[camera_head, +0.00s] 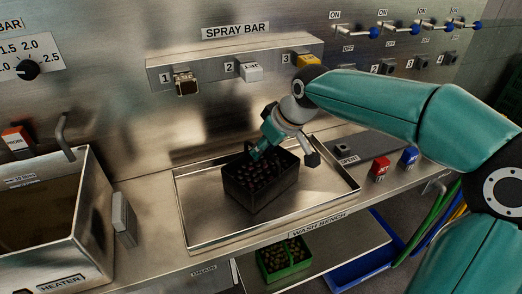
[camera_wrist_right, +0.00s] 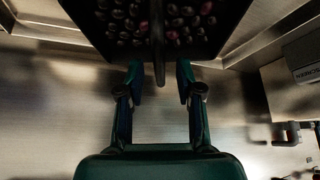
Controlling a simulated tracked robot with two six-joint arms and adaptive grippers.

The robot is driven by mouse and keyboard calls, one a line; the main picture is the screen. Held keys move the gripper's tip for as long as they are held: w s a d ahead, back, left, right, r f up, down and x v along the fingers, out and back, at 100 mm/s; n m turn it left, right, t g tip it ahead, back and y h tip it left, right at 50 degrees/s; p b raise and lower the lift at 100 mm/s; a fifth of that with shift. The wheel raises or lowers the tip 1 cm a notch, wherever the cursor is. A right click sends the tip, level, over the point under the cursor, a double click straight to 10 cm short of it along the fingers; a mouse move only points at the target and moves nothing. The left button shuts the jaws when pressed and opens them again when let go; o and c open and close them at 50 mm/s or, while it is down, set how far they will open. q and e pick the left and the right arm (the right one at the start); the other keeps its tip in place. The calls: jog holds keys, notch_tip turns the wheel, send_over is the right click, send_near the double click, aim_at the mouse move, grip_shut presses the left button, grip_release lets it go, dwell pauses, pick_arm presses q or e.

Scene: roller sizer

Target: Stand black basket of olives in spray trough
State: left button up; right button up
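The black basket (camera_head: 262,196) holds dark and reddish olives and looks upright inside the shallow metal spray trough (camera_head: 205,222). Whether its base touches the trough floor I cannot tell exactly. My right gripper (camera_head: 258,152) is at the basket's far upper edge, by its handle. In the right wrist view the basket (camera_wrist_right: 212,48) fills the top, and its dark handle (camera_wrist_right: 159,62) stands between the two fingers of the right gripper (camera_wrist_right: 160,80). The fingers are apart, with a gap on each side of the handle. My left gripper does not show.
A metal heater tank (camera_head: 92,215) stands at the left. The spray bar (camera_head: 235,65) with numbered nozzles hangs behind the trough. A green basket of olives (camera_head: 285,258) is on the shelf below.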

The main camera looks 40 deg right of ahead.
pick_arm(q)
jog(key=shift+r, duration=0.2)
pick_arm(e)
jog(key=v, duration=0.9)
jog(key=shift+s+r, duration=0.15)
jog(key=shift+r, duration=0.2)
